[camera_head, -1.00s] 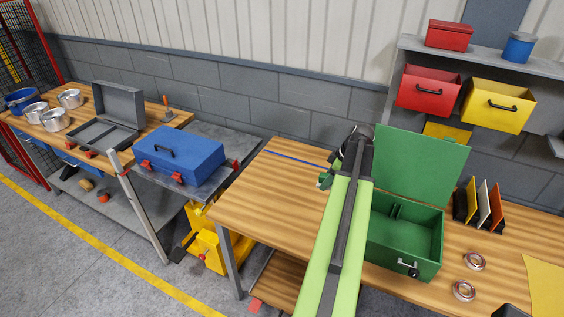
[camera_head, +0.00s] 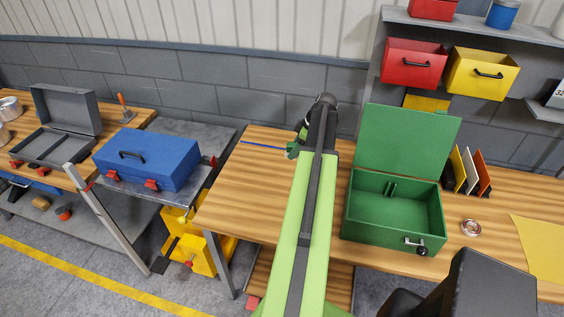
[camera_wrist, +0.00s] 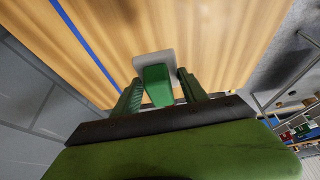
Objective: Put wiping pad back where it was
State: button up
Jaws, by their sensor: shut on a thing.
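In the wrist view my gripper (camera_wrist: 158,86) is shut on a green block with a pale grey plate at its far end, which I take to be the wiping pad (camera_wrist: 152,62). The pad is over the wooden bench top; whether it touches the wood I cannot tell. In the head view my gripper (camera_head: 293,150) is at the far end of my arm, over the bench (camera_head: 235,190) left of the open green box (camera_head: 352,222). The arm hides most of the gripper, and I cannot make out the pad there.
A thin blue strip (camera_head: 268,145) lies along the bench's back, left of my gripper. The blue toolbox (camera_head: 148,160) stands on a grey table farther left. Upright coloured plates (camera_head: 482,172), a metal ring (camera_head: 471,228) and a yellow sheet (camera_head: 543,245) are on the right. Bench wood left of my arm is clear.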

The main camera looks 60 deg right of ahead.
jog(key=s+d+f+b, duration=0.2)
jog(key=d+f, duration=0.1)
jog(key=d, duration=0.4)
jog(key=b, duration=0.7)
send_over(281, 158)
jog(key=s, duration=0.2)
jog(key=shift+t, duration=0.3)
jog(key=f, duration=0.6)
jog(key=shift+w+d+f, duration=0.1)
jog(key=shift+d+f, duration=0.25)
jog(key=shift+w, duration=0.15)
notch_tip(281, 158, down, 4)
jog(key=b, duration=0.4)
jog(key=shift+f, duration=0.2)
jog(key=shift+r, duration=0.25)
jog(key=shift+f, duration=0.25)
jog(key=o, duration=1.3)
jog(key=shift+a+r, duration=0.1)
